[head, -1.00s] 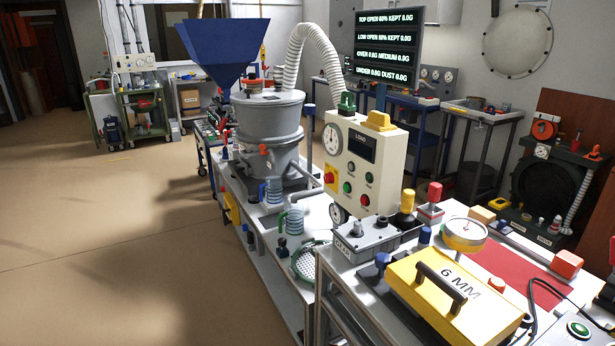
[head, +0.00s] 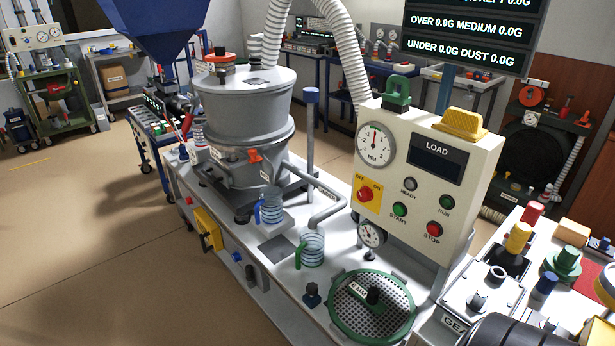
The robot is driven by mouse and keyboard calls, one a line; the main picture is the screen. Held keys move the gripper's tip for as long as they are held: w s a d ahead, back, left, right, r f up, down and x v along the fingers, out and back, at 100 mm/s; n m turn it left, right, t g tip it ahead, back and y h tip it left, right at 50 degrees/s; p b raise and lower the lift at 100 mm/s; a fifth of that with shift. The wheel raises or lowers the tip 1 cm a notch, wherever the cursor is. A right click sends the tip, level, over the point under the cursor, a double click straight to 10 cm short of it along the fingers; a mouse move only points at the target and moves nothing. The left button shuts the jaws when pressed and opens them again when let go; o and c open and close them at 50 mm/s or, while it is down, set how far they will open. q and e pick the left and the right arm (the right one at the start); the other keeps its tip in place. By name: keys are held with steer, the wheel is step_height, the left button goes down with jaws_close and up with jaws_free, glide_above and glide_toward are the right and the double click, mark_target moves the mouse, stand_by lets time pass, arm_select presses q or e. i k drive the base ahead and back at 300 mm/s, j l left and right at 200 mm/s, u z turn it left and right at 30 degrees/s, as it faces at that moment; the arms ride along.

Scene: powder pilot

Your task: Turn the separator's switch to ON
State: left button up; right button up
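The separator's switch (head: 366,195) is a red rotary knob on a yellow plate at the lower left of the cream control box (head: 428,180). The plate reads OFF at its upper left and ON at its upper right. The knob's exact pointing is too small to tell. The grey separator drum (head: 243,110) stands to the left of the box, with a blue hopper (head: 160,30) above and behind it. Neither of my grippers shows clearly in the head view. A dark rounded part at the bottom right edge cannot be made out.
Below the box lie a green-rimmed sieve (head: 372,308) and a small gauge (head: 371,235). Two clear jugs, one with a blue handle (head: 270,206) and one with a green handle (head: 311,247), stand on the bench. Floor is free at the left.

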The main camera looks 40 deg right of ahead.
mark_target(364, 194)
steer(key=i+j+z, duration=0.1)
steer(key=i+z, duration=0.25)
steer(key=i, duration=0.2)
steer(key=i+j+z, duration=0.3)
steer(key=i, duration=0.2)
